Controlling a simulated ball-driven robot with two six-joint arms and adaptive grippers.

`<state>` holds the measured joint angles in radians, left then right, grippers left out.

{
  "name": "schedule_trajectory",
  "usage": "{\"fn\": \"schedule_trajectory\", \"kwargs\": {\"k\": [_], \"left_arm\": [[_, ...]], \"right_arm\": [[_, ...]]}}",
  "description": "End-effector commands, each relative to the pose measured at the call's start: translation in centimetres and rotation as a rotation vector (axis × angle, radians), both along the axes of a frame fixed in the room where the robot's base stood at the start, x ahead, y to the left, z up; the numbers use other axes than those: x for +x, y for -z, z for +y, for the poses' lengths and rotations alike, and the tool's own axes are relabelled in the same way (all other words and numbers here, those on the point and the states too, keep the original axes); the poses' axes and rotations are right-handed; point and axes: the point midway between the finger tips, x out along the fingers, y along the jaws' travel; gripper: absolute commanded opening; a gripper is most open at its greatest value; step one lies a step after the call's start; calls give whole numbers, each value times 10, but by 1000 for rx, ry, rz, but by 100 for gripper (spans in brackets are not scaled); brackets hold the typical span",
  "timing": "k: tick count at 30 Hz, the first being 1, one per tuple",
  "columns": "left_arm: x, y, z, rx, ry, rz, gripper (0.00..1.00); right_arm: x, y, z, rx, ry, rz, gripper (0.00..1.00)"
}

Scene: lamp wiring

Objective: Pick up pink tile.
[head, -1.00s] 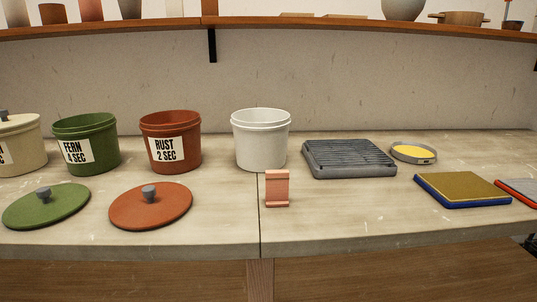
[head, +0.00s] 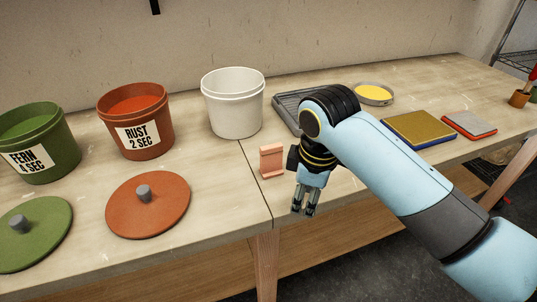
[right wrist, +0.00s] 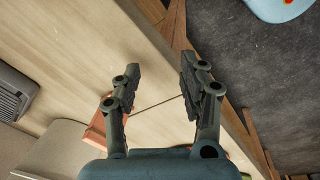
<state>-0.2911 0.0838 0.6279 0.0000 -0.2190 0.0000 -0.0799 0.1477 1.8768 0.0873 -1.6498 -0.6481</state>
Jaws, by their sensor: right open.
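The pink tile (head: 271,161) stands upright on the bench near its front edge, left of my right gripper in the head view. In the right wrist view the pink tile (right wrist: 95,133) shows only in part, behind the left finger. My right gripper (head: 305,211) is open and empty, pointing down in front of the bench edge, apart from the tile. Its two spread fingers also show in the right wrist view (right wrist: 160,85). My left gripper is not in view.
A white bucket (head: 233,104) stands behind the tile. A rust bucket (head: 137,119) and a rust lid (head: 147,205) are to the left, with a green bucket (head: 38,143) and green lid (head: 34,232). A grey ribbed rack (head: 287,104) is partly hidden by my arm. Pads (head: 418,130) lie right.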

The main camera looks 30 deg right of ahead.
Motion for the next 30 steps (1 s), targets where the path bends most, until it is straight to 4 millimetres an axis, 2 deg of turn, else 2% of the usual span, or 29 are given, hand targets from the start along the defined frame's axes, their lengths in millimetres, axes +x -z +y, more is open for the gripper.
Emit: {"fn": "schedule_trajectory", "kwargs": {"k": [6, 12, 17, 20, 27, 30], "left_arm": [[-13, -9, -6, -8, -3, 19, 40], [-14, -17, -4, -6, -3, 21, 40], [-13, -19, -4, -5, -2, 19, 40], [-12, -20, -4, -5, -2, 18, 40], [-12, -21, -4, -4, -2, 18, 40], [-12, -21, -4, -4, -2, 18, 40]], "right_arm": [[48, -38, -6, -13, -224, 54, 42], [92, -82, -13, -10, -462, 113, 42], [116, -106, -17, 4, -616, 149, 42], [119, -104, -17, 9, -649, 159, 42], [119, -65, -17, 10, -653, 160, 42], [120, -56, -17, 8, -652, 159, 42]]}}
